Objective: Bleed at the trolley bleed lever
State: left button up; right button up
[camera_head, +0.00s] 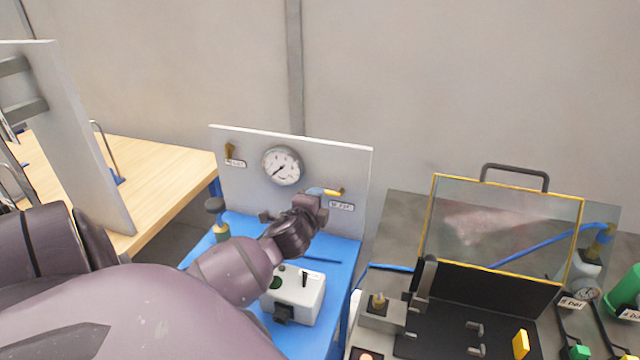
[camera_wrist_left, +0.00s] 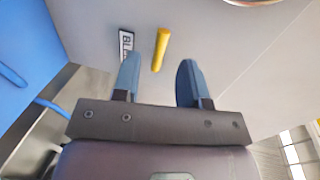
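The yellow bleed lever (camera_head: 333,192) sits on the grey trolley panel (camera_head: 240,190), right of the gauge and above a white label. In the left wrist view the lever (camera_wrist_left: 160,48) stands beside the black-and-white bleed label (camera_wrist_left: 126,42). My left gripper (camera_head: 317,193) is at the panel, just left of the lever. In the left wrist view its two blue fingers (camera_wrist_left: 157,68) are apart, with the lever showing between and beyond their tips. I cannot tell whether a finger touches it. The round gauge (camera_head: 282,166) has its needle toward the lower left. My right gripper is not in view.
A wooden table (camera_head: 165,165) is at left. A yellow-framed clear guard (camera_head: 505,225) stands over the bench at right.

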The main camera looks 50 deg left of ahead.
pick_arm(q)
jog(key=v, duration=0.6)
jog(key=shift+s, duration=0.25)
jog(key=shift+d, duration=0.15)
